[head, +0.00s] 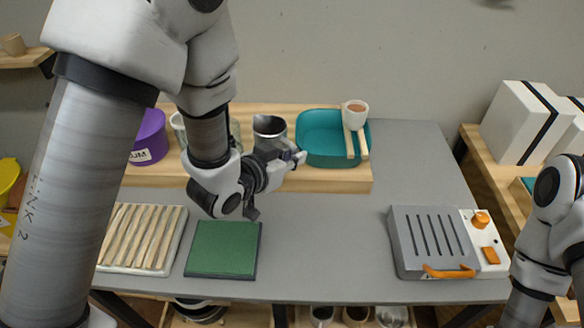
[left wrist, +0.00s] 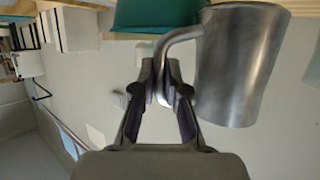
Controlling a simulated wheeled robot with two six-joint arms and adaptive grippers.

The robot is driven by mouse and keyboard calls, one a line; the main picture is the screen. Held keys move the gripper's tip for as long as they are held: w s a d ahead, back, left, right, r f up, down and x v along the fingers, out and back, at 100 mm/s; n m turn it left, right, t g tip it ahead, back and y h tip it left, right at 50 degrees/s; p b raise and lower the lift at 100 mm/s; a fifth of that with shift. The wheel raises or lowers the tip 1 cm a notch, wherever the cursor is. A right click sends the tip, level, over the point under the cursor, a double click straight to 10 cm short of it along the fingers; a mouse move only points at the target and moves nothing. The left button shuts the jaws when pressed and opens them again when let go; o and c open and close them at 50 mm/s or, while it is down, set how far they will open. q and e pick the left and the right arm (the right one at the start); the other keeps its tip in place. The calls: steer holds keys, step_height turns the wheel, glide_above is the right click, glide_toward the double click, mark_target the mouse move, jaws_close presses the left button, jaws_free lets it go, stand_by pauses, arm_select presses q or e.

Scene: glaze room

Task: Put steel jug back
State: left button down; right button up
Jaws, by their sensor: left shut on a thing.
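The steel jug (head: 269,131) is a shiny grey metal cup, upright, at the wooden riser at the back of the table in the head view. My left gripper (head: 288,162) is beside it. In the left wrist view, my left gripper (left wrist: 163,88) is shut on the handle of the steel jug (left wrist: 238,65), whose body stands to the right of the fingers. I cannot tell whether the jug's base touches the riser; my gripper and wrist partly hide that area. My right arm shows at the right edge, but its gripper is out of view.
A slatted rack (head: 140,238), a green pad (head: 222,248) and a grey slotted device (head: 433,240) sit in front. The table's centre is clear.

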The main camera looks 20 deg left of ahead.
arm_select(q)
steer(key=w+f, duration=0.1)
steer(key=w+a+f, duration=0.1)
steer(key=w, duration=0.1)
steer(key=w+f+p, duration=0.1)
steer(key=shift+w+a+f, duration=0.15)
steer(key=shift+a, duration=0.15)
steer(key=shift+w+f, duration=0.1)
steer(key=shift+f, duration=0.15)
arm_select(e)
steer(key=shift+r, duration=0.8)
steer(key=shift+f, duration=0.1)
arm_select(q)
steer(key=c, duration=1.2)
jaws_free()
steer(key=shift+f, duration=0.1)
